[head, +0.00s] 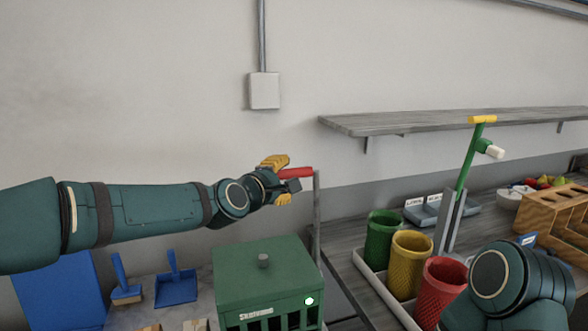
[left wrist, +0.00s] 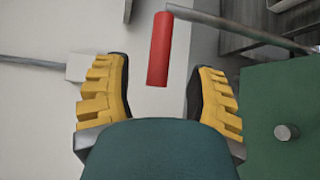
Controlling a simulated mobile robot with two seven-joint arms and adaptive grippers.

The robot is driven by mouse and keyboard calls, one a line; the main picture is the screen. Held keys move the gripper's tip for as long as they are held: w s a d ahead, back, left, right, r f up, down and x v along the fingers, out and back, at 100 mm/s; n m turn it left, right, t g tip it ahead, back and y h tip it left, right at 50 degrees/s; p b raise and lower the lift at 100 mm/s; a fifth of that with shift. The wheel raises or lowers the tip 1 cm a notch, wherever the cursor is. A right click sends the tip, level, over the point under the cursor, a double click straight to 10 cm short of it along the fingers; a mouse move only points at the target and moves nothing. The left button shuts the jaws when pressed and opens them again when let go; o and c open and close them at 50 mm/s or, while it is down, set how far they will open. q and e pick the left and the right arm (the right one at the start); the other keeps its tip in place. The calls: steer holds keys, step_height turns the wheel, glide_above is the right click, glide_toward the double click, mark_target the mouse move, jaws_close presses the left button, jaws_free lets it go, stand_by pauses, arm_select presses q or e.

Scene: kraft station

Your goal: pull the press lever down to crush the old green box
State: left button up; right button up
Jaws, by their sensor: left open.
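A red lever handle (head: 296,173) sticks out to the left from a thin grey upright bar beside a dark green box-shaped housing (head: 235,262) with slots and a knob on top. My left gripper (head: 274,180) is open at the left end of the handle. In the left wrist view the red handle (left wrist: 158,50) shows between the two yellow fingers of my left gripper (left wrist: 160,80), with a gap on both sides. The green housing also shows there at the right (left wrist: 275,100). I cannot make out a separate old green box. My right gripper is out of view.
Green (head: 383,240), yellow (head: 412,258) and red (head: 442,290) bins stand in a tray at right. Behind them is a green lever with a yellow top (head: 482,120). A blue dustpan (head: 176,288) and brush (head: 125,290) lie left of the housing. A shelf (head: 450,121) is above.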

mark_target(290, 175)
arm_select(q)
steer(key=p+x, duration=0.1)
steer(key=x, duration=0.5)
steer(key=shift+a, duration=0.1)
jaws_close()
